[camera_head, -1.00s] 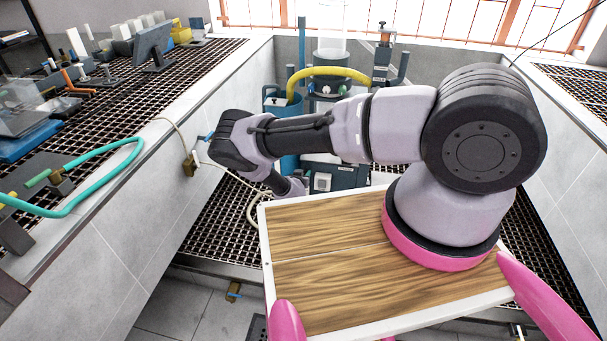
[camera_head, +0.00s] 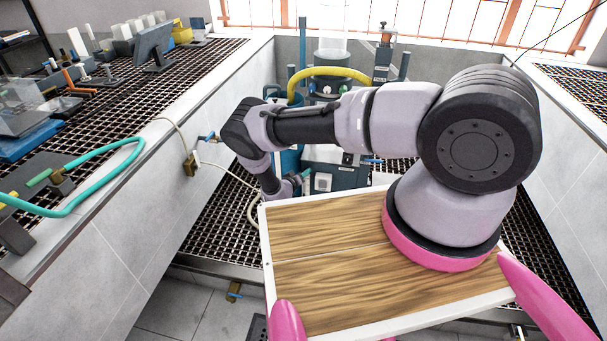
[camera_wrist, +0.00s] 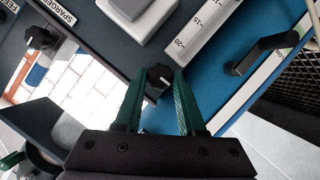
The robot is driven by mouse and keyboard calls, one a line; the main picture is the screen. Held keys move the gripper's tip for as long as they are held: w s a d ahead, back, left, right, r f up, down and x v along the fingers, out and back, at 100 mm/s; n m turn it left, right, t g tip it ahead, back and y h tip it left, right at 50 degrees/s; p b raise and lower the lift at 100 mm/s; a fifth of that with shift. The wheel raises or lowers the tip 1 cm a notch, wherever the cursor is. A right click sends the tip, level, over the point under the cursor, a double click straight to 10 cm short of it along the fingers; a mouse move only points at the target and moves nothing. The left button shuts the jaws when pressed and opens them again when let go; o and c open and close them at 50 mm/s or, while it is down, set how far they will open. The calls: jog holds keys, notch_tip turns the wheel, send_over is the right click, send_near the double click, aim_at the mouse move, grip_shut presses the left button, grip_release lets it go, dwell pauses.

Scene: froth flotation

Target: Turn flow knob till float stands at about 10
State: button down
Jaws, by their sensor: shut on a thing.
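My gripper (camera_wrist: 160,78) shows in the wrist view with its two green fingers on either side of a black knob (camera_wrist: 157,88), closed on it. The knob is on the dark panel, below the end of a white scale strip (camera_wrist: 200,38) with marks for 15 and 20. The rest of the scale is cut off by the frame's top edge, and I cannot make out the float. In the head view my gripper (camera_head: 304,175) is small at the panel (camera_head: 348,178), and the knob cannot be made out there.
A second black knob (camera_wrist: 40,38) sits by a SPARGER label at the wrist view's upper left. A black handle (camera_wrist: 262,52) stands out to the right of the scale. In the head view, a yellow hose (camera_head: 330,72) arches behind my arm. A grated bench (camera_head: 100,90) lies left.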

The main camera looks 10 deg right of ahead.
jog(key=shift+f+n+h, duration=0.1)
jog(key=shift+n+h, duration=0.8)
jog(key=shift+n, duration=0.7)
jog(key=shift+f+n+h, duration=0.1)
jog(key=shift+n+h, duration=0.8)
jog(key=shift+n, duration=0.7)
jog(key=shift+t, duration=0.3)
jog(key=c, duration=0.5)
grip_release()
